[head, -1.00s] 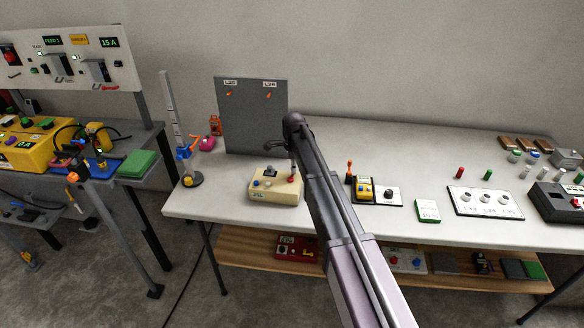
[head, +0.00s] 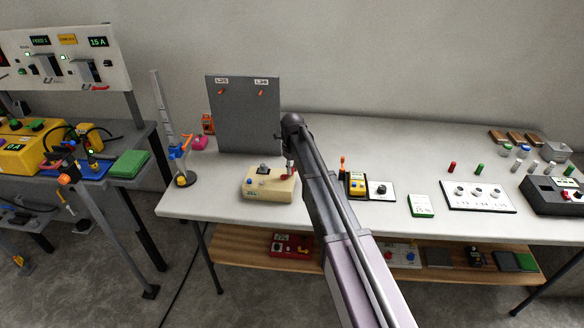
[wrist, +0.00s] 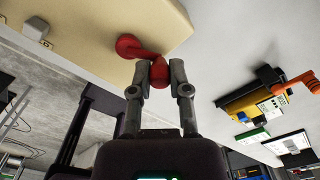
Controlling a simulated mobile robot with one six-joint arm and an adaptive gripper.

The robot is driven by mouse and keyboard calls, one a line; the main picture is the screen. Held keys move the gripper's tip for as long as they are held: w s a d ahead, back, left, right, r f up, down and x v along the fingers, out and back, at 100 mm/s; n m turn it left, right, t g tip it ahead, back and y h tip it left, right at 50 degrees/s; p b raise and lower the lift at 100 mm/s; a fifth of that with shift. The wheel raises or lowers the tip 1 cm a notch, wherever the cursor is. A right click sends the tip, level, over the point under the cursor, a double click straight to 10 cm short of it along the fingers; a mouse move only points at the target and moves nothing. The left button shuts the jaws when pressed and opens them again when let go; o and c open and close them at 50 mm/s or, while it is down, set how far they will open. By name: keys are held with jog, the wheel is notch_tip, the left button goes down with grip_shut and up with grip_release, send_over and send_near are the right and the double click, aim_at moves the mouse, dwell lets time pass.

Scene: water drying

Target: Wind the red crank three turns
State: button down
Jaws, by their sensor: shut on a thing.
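The red crank (wrist: 132,47) is on the cream box (wrist: 100,22), near the box's edge, in the wrist view. My gripper (wrist: 160,72) is shut on the crank's red knob, with one finger on each side of it. In the head view the cream box (head: 262,186) stands on the white table, and the red crank (head: 287,177) shows small at its right end. My gripper (head: 289,164) reaches down there, partly hidden by my arm.
A grey panel (head: 243,120) with orange hooks stands behind the box. A yellow device (head: 357,185) with an orange lever is to the right. A measuring stand (head: 165,130) is to the left. The table's front edge is close to the box.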

jog(key=shift+s+m, duration=0.25)
jog(key=shift+m, duration=0.6)
jog(key=shift+s+m, duration=0.25)
jog(key=shift+m, duration=0.6)
jog(key=c, duration=0.6)
grip_release()
